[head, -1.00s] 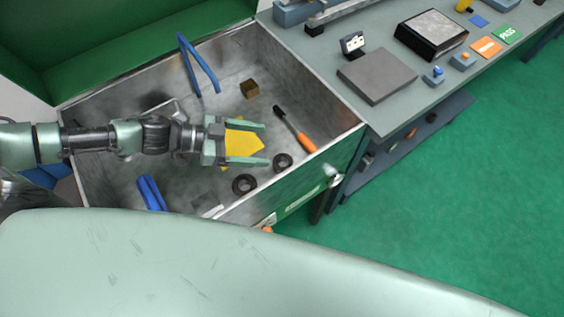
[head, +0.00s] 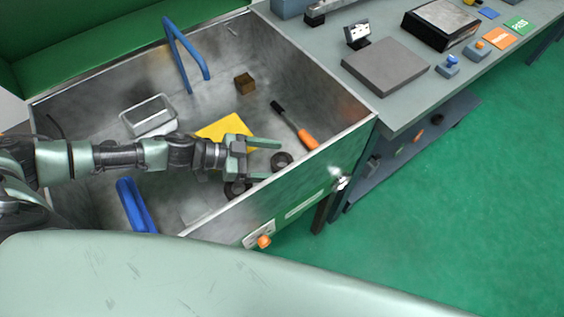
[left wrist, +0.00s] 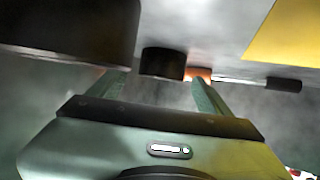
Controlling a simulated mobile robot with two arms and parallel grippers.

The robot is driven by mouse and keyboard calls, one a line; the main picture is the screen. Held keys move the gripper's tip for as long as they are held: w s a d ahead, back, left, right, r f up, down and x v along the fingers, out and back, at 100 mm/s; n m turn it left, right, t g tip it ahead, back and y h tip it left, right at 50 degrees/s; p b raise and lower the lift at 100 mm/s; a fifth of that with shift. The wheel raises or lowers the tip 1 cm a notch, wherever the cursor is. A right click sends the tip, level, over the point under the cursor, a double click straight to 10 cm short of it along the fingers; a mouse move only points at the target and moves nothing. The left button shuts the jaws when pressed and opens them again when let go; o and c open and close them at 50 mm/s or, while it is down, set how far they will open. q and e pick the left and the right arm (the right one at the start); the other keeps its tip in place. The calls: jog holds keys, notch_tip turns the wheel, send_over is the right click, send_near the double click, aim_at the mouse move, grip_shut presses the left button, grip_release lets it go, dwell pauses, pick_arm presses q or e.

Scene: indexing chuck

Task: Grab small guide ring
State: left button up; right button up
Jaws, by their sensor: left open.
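The small guide ring (head: 283,160) is a dark ring on the floor of the metal bin, near the front right wall. In the left wrist view it shows as a short black cylinder (left wrist: 162,63) between my finger ends. My left gripper (head: 274,160) is open and empty, its fingers pointing right toward the ring, one on each side in the picture. A larger dark ring (head: 238,189) lies partly hidden under the gripper; it appears large and close in the left wrist view (left wrist: 70,32). My right gripper is not in view.
The bin's front wall (head: 290,195) stands close to the ring. A grey workbench (head: 395,115) is at right.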

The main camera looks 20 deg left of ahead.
pick_arm(q)
jog(key=x, duration=0.2)
jog(key=shift+w+d+f, duration=0.15)
jog(key=shift+d, duration=0.05)
grip_shut()
jog(key=shift+r, duration=0.2)
